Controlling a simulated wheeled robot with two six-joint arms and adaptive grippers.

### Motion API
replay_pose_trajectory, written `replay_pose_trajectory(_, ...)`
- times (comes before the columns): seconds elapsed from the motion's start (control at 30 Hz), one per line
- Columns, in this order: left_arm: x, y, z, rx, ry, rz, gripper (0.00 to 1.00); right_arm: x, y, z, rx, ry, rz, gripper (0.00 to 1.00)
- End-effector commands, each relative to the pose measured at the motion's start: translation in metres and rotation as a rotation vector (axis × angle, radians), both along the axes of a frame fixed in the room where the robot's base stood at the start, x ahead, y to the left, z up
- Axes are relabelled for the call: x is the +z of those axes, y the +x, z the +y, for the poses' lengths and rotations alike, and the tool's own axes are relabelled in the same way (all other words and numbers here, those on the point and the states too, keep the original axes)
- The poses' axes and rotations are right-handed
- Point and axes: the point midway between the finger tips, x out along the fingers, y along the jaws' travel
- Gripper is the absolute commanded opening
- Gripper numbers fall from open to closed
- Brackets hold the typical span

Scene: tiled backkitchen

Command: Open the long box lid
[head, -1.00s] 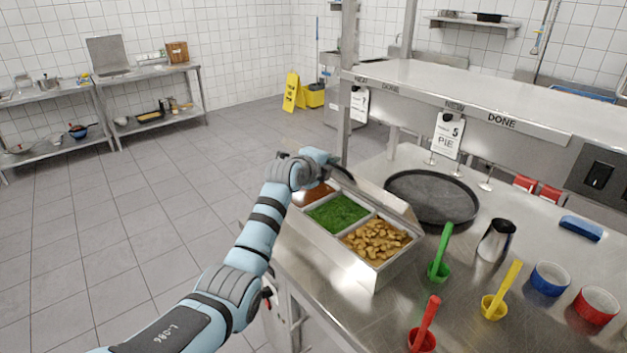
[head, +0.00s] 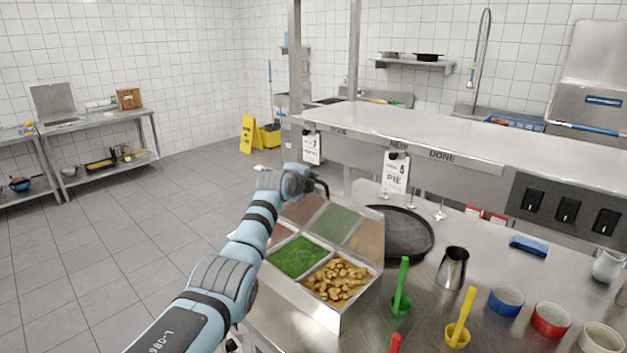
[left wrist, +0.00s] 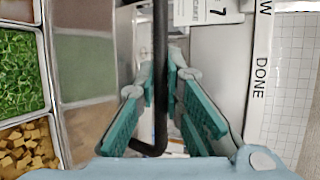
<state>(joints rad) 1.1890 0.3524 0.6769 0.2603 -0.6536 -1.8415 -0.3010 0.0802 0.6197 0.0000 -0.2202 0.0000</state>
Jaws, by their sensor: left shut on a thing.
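The long metal box (head: 303,302) sits on the steel counter with its lid (head: 365,232) raised. The lid stands tilted up along the box's far side, and its inner face mirrors the food. Green chopped food (head: 297,257) and brown chunks (head: 338,280) show in the compartments; my arm partly covers the far one. My left gripper (head: 316,184) is at the lid's far upper end. In the left wrist view its teal fingers are closed about the dark bar handle (left wrist: 160,60), beside the lid's inner face (left wrist: 88,65). My right gripper is out of view.
A round black pan (head: 405,235) lies just behind the lid. A raised shelf (head: 430,130) runs behind.

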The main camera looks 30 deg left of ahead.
Motion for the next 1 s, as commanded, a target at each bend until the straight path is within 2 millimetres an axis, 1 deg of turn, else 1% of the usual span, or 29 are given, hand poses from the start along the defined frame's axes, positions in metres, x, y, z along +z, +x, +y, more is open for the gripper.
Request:
replay_pose_trajectory(0.2, 0.002, 0.000, 0.000, 0.002, 0.001, -0.005, 0.00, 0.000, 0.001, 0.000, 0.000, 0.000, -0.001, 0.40)
replay_pose_trajectory(0.23, 0.002, 0.001, 0.000, 0.000, 0.001, -0.005, 0.12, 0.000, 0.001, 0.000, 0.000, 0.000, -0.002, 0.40)
replay_pose_trajectory(0.27, 0.002, 0.001, 0.000, 0.000, 0.001, -0.005, 0.17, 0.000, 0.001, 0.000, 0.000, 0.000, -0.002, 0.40)
replay_pose_trajectory(0.3, 0.002, 0.001, 0.000, 0.000, 0.001, -0.005, 0.18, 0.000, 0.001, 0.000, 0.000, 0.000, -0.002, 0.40)
replay_pose_trajectory(0.67, 0.002, -0.001, -0.002, -0.003, 0.002, -0.002, 0.18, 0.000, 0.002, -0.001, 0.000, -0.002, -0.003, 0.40)
replay_pose_trajectory(0.77, 0.005, -0.008, -0.003, -0.002, 0.002, -0.005, 0.18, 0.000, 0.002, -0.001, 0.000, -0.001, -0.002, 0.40)
replay_pose_trajectory(0.87, 0.010, -0.022, -0.006, -0.003, 0.004, -0.006, 0.18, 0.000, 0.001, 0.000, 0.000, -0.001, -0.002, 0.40)
replay_pose_trajectory(1.0, 0.019, -0.052, -0.011, -0.001, 0.005, -0.003, 0.18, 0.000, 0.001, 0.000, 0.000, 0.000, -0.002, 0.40)
